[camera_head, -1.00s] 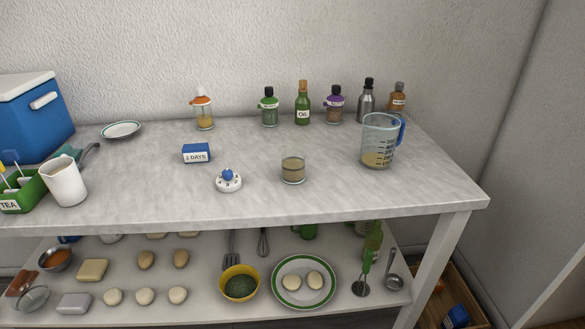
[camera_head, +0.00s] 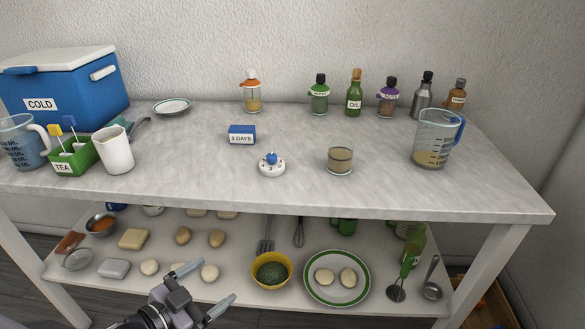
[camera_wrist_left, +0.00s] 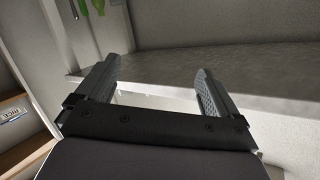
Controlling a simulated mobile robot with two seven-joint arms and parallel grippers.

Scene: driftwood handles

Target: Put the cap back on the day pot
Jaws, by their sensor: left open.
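A small open glass pot (camera_head: 340,162) with brownish contents stands on the worktop, right of centre; it has no cap on and looks like the day pot. Left of it, apart, a round white piece (camera_head: 272,168) with a blue knob and dark marks around its top lies on the worktop; it looks like the cap. A blue and white block (camera_head: 242,135) reading "2 DAYS" sits behind it to the left. My left gripper (camera_head: 207,286) is open and empty, low in front of the table. The left wrist view shows its two fingers (camera_wrist_left: 157,90) apart with nothing between them.
The worktop (camera_head: 215,182) is clear around the white piece and the glass. A measuring jug (camera_head: 433,150) stands to the right, bottles line the back. A white pitcher (camera_head: 115,150), green tea box (camera_head: 75,160) and blue cooler (camera_head: 75,90) stand left. The lower shelf holds bowls and stones.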

